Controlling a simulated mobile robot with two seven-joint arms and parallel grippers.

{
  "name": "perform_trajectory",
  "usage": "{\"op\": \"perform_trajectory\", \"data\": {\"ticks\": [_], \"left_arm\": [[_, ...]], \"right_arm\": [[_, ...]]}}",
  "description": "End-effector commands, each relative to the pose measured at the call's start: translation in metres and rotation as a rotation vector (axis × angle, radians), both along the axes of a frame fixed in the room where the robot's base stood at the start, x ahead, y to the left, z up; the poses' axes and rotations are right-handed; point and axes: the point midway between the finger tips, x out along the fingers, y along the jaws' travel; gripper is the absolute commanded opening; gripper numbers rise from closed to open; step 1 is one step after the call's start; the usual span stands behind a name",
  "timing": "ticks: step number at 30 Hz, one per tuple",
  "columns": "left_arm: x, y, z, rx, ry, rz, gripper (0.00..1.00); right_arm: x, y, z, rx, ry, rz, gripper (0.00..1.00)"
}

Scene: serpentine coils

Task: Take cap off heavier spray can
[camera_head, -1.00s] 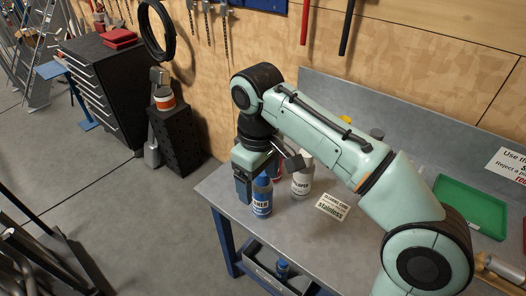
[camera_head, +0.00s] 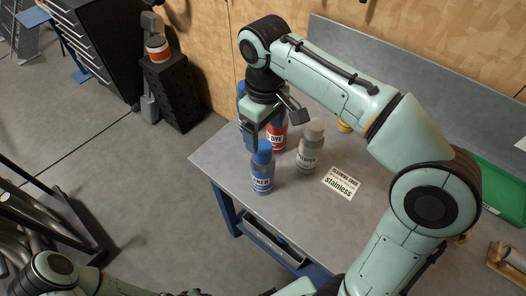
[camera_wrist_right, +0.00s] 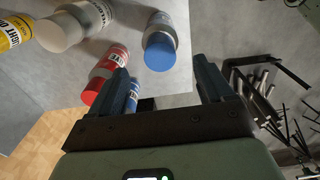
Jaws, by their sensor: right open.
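A spray can with a blue cap (camera_head: 262,170) stands upright near the table's front left corner. A white-capped can (camera_head: 309,150) stands to its right, and a red can (camera_head: 276,134) behind it. Another blue can is mostly hidden behind my right gripper (camera_head: 258,138). That gripper points down, open and empty, just above and behind the front blue can. In the right wrist view the blue cap (camera_wrist_right: 160,54) lies ahead between the open fingers, apart from them. A yellow can (camera_wrist_right: 14,33) also shows there. Which can is heavier cannot be seen. My left gripper is out of view.
A green tray (camera_head: 490,190) is at the right. A black perforated stand (camera_head: 175,92) is left of the bench. The bench's front middle is clear.

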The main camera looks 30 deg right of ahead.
Motion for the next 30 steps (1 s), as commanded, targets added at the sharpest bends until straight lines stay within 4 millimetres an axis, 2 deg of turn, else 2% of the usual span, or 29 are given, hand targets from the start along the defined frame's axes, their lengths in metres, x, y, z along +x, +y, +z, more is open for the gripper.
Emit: {"op": "perform_trajectory", "data": {"ticks": [1,3,8,15,18,26,28,30], "left_arm": [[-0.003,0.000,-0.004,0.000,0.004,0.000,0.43],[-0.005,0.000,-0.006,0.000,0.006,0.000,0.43],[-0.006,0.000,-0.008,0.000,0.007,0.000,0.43],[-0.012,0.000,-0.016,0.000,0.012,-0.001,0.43],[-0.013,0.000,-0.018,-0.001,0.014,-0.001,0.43],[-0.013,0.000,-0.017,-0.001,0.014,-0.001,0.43],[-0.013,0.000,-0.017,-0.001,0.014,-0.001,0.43],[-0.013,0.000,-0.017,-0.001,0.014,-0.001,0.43]], "right_arm": [[-0.001,0.000,-0.010,-0.001,0.004,-0.001,0.80],[0.000,0.000,-0.017,-0.001,0.002,-0.001,0.80],[0.001,0.000,-0.025,0.000,0.000,-0.001,0.80],[0.003,0.002,-0.060,-0.001,0.003,-0.001,0.80],[0.003,0.002,-0.070,-0.001,0.002,-0.001,0.80],[0.003,0.002,-0.072,-0.001,-0.001,0.000,0.80],[0.003,0.002,-0.072,-0.001,-0.001,0.000,0.64],[0.003,0.002,-0.072,-0.001,-0.001,0.000,0.41]]}}
